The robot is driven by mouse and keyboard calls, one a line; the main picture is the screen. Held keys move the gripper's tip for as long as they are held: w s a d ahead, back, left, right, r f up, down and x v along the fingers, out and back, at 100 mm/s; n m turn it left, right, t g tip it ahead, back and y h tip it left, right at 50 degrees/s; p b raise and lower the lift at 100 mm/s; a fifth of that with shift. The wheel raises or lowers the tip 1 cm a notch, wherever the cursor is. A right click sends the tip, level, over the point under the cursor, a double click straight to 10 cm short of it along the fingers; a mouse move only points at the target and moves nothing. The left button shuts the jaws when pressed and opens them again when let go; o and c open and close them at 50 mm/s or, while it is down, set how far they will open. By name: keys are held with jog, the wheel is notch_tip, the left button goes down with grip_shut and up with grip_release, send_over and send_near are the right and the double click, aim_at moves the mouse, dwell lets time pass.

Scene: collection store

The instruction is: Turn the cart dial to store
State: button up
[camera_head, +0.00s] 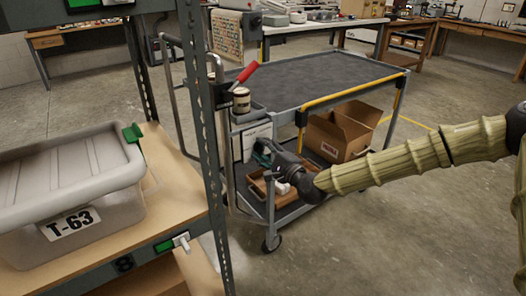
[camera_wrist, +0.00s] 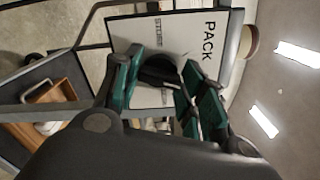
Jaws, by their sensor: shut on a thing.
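The cart (camera_head: 330,78) stands in the middle of the head view, with a white dial panel (camera_head: 250,142) on its near left end. In the wrist view, the panel (camera_wrist: 200,25) appears turned sideways, with a large "PACK" label and a smaller label too blurred to read surely. The dark round dial (camera_wrist: 158,70) is between my gripper's green fingers. My gripper (camera_wrist: 160,75) is shut on it; the fingers hide its sides, and I cannot tell which label it points at. In the head view, my gripper (camera_head: 262,156) is at the panel's lower right, and the dial is hidden.
A shelf post (camera_head: 208,130) and a shelf with a grey bin (camera_head: 65,190) marked T-63 stand at left. The cart carries a red-handled lever (camera_head: 246,72), a yellow rail (camera_head: 350,92), a cardboard box (camera_head: 340,138) and a wooden tray (camera_head: 258,185). Floor at lower right is clear.

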jog(key=n, duration=0.5)
jog(key=shift+n, duration=0.3)
jog(key=n+p, duration=0.1)
jog(key=n, duration=0.9)
jog(key=shift+f+n+p, duration=0.1)
jog(key=shift+n+p, duration=0.2)
jog(key=shift+n, duration=0.1)
jog(key=n, duration=0.5)
jog(key=shift+n, duration=0.4)
jog(key=o, duration=1)
jog(key=v, duration=1.2)
